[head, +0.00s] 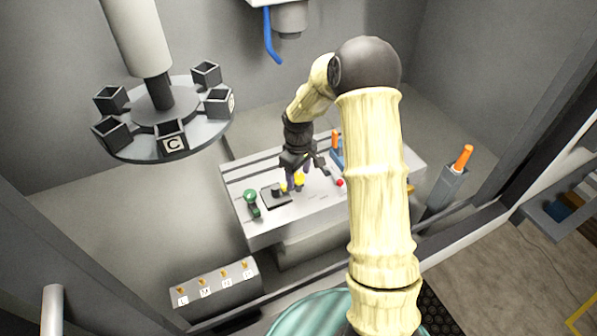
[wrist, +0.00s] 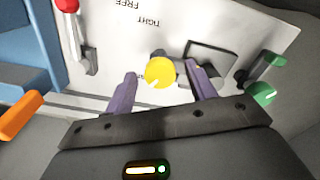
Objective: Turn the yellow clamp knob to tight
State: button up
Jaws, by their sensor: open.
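The yellow clamp knob (wrist: 160,72) shows in the wrist view as a round knob with a pale pointer mark toward its lower left. In the head view the yellow knob (head: 298,180) is on the grey bench, partly hidden by my gripper. My gripper (wrist: 163,84) is open, its two purple fingers on either side of the knob, with visible gaps. Whether they are at knob height I cannot tell. In the head view my gripper (head: 295,183) is over the bench, pointing down. The printed words TIGHT and FREE appear upside down on the plate (wrist: 215,25).
A green knob (head: 250,198) stands left on the bench (head: 262,232). A red-tipped lever (wrist: 68,8) and an orange-handled blue clamp (head: 336,145) are close by. A carousel (head: 190,130) hangs at upper left. A switch box (head: 215,285) sits in front.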

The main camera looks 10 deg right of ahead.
jog(key=c, duration=1)
